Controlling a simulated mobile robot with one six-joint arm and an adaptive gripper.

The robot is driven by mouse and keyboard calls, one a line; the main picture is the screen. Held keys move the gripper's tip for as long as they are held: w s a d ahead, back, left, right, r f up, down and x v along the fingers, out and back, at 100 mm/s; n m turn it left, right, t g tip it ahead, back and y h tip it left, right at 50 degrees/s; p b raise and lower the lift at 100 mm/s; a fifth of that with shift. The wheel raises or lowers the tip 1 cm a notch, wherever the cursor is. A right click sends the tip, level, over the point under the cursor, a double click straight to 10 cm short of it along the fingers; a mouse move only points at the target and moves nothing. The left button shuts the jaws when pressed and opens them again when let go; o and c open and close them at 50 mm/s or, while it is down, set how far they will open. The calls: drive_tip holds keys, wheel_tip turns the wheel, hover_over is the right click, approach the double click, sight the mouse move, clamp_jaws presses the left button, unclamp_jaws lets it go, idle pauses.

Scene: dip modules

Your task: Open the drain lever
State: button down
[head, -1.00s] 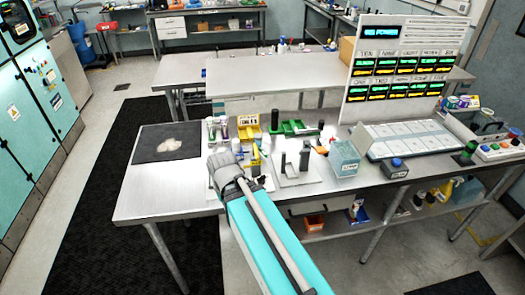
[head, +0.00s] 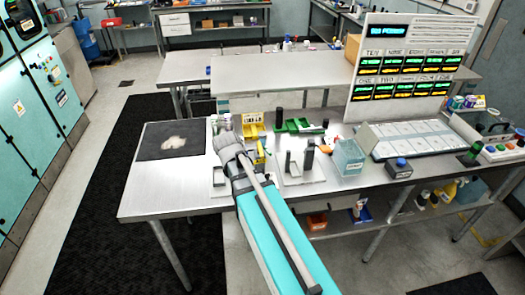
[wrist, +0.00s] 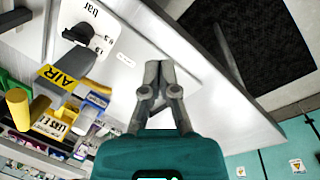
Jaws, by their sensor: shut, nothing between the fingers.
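My gripper (wrist: 157,68) is shut and empty in the wrist view, above a pale panel and apart from the fittings. Left of it are a black knob (wrist: 78,34) on a white plate marked "bar", a grey fitting with a yellow "AIR" label (wrist: 62,78), and a yellow cylindrical part (wrist: 18,108). I cannot tell which part, if any, is the drain lever. In the head view a yellow fitting (head: 260,152) shows just right of my wrist. My arm covers part of the bench there, and the fingers cannot be made out.
A dark mat (head: 160,150) with a pale patch lies left of my wrist. To the right stand a white-based fixture with dark posts (head: 308,155), a clear bluish box (head: 349,157) and a dark blue-topped container (head: 399,168). Yellow and green trays (head: 300,125) sit behind.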

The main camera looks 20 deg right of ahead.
drive_tip(key=w+d+r+n+h, duration=0.2)
drive_tip(key=w+d+n, duration=0.3)
drive_tip(key=w+n, duration=0.2)
drive_tip(key=w+d+r+n+h+p, duration=0.1)
drive_tip(key=w+d+n, duration=0.4)
drive_tip(key=w, duration=0.6)
drive_tip(key=shift+w+d+r+n+h, duration=0.15)
drive_tip(key=shift+d+r+n+h, duration=0.1)
drive_tip(key=shift+r+n+h, duration=0.75)
drive_tip(key=shift+f, duration=0.35)
drive_tip(key=b, duration=1)
approach(268, 152)
drive_tip(key=x, duration=0.5)
drive_tip(key=shift+w+f, duration=0.1)
drive_tip(key=shift+f, duration=0.3)
drive_tip(key=shift+b+x, duration=0.65)
drive_tip(key=shift+x, duration=0.4)
drive_tip(key=shift+d, duration=0.15)
